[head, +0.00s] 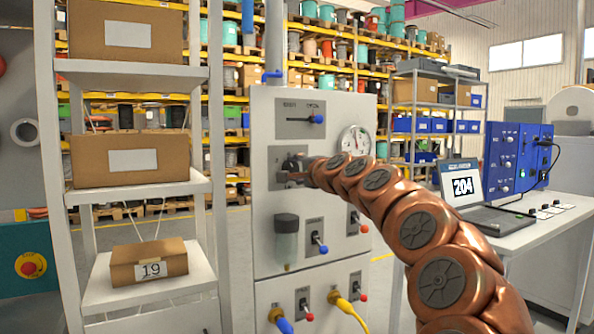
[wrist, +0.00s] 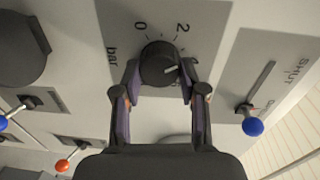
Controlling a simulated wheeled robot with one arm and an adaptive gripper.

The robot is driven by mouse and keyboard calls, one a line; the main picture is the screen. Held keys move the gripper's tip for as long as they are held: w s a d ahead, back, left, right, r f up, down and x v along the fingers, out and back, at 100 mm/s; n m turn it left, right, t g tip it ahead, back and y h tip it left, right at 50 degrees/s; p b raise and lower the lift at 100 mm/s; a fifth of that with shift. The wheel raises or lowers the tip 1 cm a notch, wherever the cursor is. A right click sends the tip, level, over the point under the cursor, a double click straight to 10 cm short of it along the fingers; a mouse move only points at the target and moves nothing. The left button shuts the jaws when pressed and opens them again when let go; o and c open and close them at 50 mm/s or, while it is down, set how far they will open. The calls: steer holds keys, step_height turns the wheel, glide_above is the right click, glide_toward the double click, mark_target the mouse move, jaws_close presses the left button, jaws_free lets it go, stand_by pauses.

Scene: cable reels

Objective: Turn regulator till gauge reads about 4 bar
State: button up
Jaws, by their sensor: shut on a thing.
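The regulator is a dark round knob (wrist: 156,60) on a grey plate marked "bar", with 0 and 2 readable. Its pale pointer line points right, past the 2 mark; the mark there is partly hidden by a finger. My gripper (wrist: 160,76) has one finger on each side of the knob and is shut on it. In the head view my gripper (head: 293,173) reaches the front of the pale panel (head: 268,225), and the knob is mostly hidden behind it. The round white gauge (head: 354,141) sits at the panel's upper right; its needle is too small to read.
A blue-tipped lever (wrist: 254,126) beside a "SHUT" label is right of the knob in the wrist view. A shelf with boxes (head: 128,160) stands left, a laptop bench (head: 530,232) right.

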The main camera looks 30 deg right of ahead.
steer(key=o, duration=1.1)
steer(key=shift+o, duration=0.2)
steer(key=shift+s, duration=0.1)
steer(key=shift+s+r, duration=0.15)
steer(key=shift+s, duration=0.5)
steer(key=s+a, duration=0.1)
steer(key=s, duration=0.9)
steer(key=shift+s, duration=0.25)
steer(key=shift+r, duration=0.1)
